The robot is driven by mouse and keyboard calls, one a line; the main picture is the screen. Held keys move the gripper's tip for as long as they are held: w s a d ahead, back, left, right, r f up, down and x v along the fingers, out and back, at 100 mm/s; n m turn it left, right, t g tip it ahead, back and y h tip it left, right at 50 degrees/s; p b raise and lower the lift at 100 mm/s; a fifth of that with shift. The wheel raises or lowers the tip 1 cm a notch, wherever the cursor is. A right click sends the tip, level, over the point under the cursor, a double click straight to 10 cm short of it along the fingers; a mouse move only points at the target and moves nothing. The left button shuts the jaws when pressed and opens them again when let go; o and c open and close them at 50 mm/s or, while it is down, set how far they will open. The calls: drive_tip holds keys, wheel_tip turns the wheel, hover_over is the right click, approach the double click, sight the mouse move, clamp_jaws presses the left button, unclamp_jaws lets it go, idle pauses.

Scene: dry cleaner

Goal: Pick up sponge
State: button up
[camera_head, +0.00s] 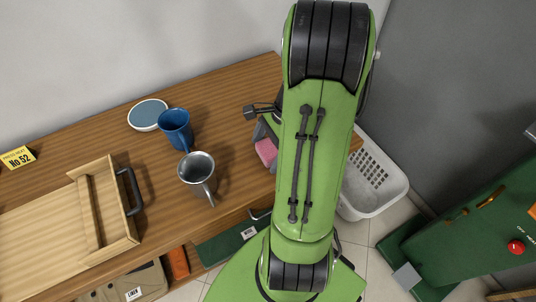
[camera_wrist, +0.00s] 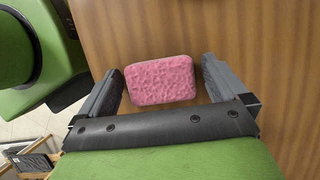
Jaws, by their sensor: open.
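The pink sponge (camera_wrist: 160,80) lies flat on the wooden table in the wrist view. It sits between the two fingers of my gripper (camera_wrist: 165,82), which is open. In the head view the sponge (camera_head: 266,151) shows only in part at the left edge of my green arm. My gripper (camera_head: 262,140) is mostly hidden behind the arm there.
On the wooden table (camera_head: 235,100) stand a metal mug (camera_head: 197,172), a blue mug (camera_head: 176,127) and a round blue-white dish (camera_head: 148,114). A wooden tray (camera_head: 90,210) with a dark handle lies at left. A white basket (camera_head: 373,180) stands on the floor at right.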

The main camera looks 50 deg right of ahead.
sight(268, 148)
drive_tip(key=shift+r, duration=0.1)
drive_tip(key=c, duration=1)
drive_tip(key=shift+o, duration=0.2)
drive_tip(key=shift+r, duration=0.1)
wheel_tip(268, 148, up, 10)
drive_tip(key=p, duration=0.4)
drive_tip(key=shift+p, duration=0.4)
